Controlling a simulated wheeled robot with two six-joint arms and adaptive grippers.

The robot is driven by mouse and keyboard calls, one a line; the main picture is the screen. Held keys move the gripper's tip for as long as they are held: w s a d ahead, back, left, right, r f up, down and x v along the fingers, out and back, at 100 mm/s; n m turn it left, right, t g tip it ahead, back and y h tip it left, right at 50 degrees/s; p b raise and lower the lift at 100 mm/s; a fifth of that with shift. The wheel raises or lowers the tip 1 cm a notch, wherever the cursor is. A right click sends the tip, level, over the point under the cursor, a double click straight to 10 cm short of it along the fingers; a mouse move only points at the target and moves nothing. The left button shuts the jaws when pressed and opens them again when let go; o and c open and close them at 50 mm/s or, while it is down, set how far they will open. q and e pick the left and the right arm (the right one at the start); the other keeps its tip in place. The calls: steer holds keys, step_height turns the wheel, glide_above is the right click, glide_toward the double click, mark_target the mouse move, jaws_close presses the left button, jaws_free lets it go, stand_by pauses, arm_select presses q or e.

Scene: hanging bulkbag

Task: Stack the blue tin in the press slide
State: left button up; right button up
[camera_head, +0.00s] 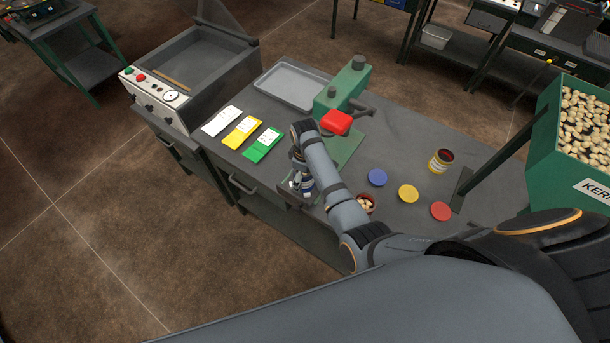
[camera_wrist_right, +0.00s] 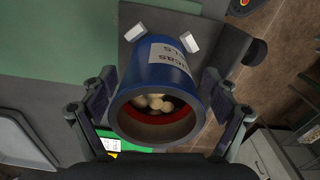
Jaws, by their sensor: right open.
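The blue tin (camera_wrist_right: 160,75) has a pale label and holds pale nuts, seen through its open mouth. It is between the two fingers of my right gripper (camera_wrist_right: 163,108), which is open around it. In the head view the blue tin (camera_head: 307,185) is small and partly hidden by my right gripper (camera_head: 301,180). The tin appears to stand on a grey plate with two white blocks (camera_wrist_right: 191,40), likely the press slide (camera_wrist_right: 232,45), jutting out at the bench's front edge. The green press (camera_head: 347,88) with a red handle end stands behind. My left gripper is out of view.
White, yellow and green packets (camera_head: 263,144) and a metal tray (camera_head: 291,83) lie left of the press. Blue, yellow and red lids (camera_head: 440,210), an open yellow tin (camera_head: 440,160) and another nut-filled tin (camera_head: 366,203) are to the right. A green kernel hopper (camera_head: 555,135) rises at far right.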

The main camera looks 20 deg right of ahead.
steer(key=r+p, duration=0.2)
steer(key=shift+w+r, duration=0.2)
steer(key=shift+r, duration=0.2)
step_height(320, 180, up, 5)
steer(key=shift+f, duration=0.2)
steer(key=shift+s, duration=0.15)
